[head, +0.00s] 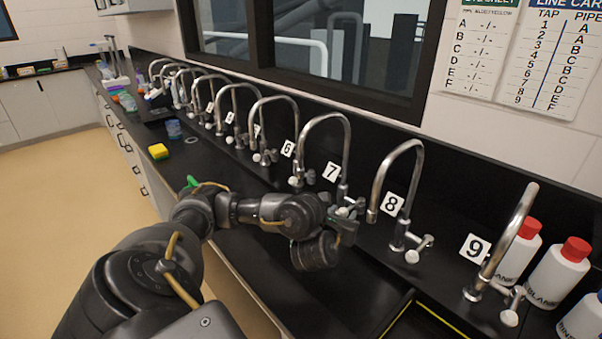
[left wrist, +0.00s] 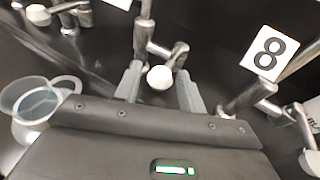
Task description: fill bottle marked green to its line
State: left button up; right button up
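In the head view my left gripper (head: 345,212) is at the valve of tap 7 (head: 322,125), partly hidden by its own wrist. In the left wrist view its two fingers (left wrist: 160,90) stand apart, one on each side of the tap's white knob (left wrist: 160,78). I cannot tell whether they touch it. A clear open vessel (left wrist: 32,100) stands left of the gripper in the wrist view; no green mark shows on it. A small green thing (head: 190,182) shows behind my arm in the head view; I cannot tell whether it belongs to a bottle. My right gripper is not in view.
Tap 8 (head: 402,165) and tap 9 (head: 515,235) stand to the right, with red-capped white bottles (head: 560,272). More taps line the wall leftward. A yellow sponge (head: 158,151) and blue vessel (head: 174,130) lie left. A line card (head: 556,60) hangs above.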

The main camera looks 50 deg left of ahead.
pick_arm(q)
jog(key=shift+w+a, duration=0.1)
jog(key=shift+w, duration=0.1)
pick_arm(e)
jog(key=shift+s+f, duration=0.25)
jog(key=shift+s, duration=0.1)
pick_arm(q)
jog(key=d, duration=0.2)
jog(key=w+d+p, duration=0.1)
jog(key=d, duration=0.1)
jog(key=shift+w, duration=0.2)
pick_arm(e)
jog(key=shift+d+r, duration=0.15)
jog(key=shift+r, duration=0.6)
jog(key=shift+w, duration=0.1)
